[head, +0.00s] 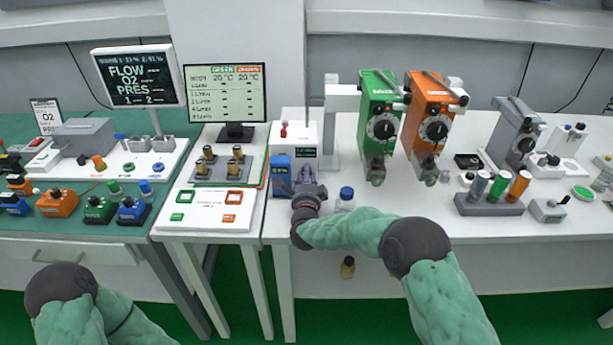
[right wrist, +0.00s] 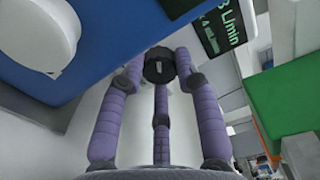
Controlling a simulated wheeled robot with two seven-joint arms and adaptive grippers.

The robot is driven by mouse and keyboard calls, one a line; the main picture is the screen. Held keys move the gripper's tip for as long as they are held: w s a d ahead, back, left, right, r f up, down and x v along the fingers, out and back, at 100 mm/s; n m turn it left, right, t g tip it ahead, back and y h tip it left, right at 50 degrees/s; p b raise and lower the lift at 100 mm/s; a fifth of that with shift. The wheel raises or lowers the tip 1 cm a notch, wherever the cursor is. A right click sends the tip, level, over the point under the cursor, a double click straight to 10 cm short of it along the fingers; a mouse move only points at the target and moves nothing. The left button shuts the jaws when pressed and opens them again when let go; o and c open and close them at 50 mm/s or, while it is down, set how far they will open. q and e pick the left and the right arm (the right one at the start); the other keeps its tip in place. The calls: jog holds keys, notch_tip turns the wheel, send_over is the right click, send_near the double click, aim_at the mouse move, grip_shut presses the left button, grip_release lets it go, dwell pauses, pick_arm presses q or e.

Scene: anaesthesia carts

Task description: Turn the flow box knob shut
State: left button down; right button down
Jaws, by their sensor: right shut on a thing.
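The flow box (head: 308,133) is a white upright unit with a small dark display (head: 306,152), near the middle of the head view. In the right wrist view, its black round knob (right wrist: 159,62) sits between the tips of my three purple fingers. The display (right wrist: 218,32) shows there at the top, with a partly readable figure in L/min. My right gripper (head: 306,172) is in front of the flow box, shut on the knob; it also fills the right wrist view (right wrist: 160,75). Only my left arm shows at the lower left; its gripper is out of view.
A blue box (head: 279,175) stands close left of my right gripper. A blue-capped bottle (head: 345,197) is close on the right. Green (head: 379,95) and orange (head: 430,105) vaporizers stand further right. A monitor (head: 225,92) stands behind on the left.

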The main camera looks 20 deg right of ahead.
jog(key=m, duration=0.6)
jog(key=shift+m, duration=0.3)
jog(key=m, duration=0.5)
jog(key=shift+f, duration=0.1)
jog(key=shift+m, duration=0.4)
jog(key=c, duration=0.9)
grip_release()
jog(key=v, duration=1.2)
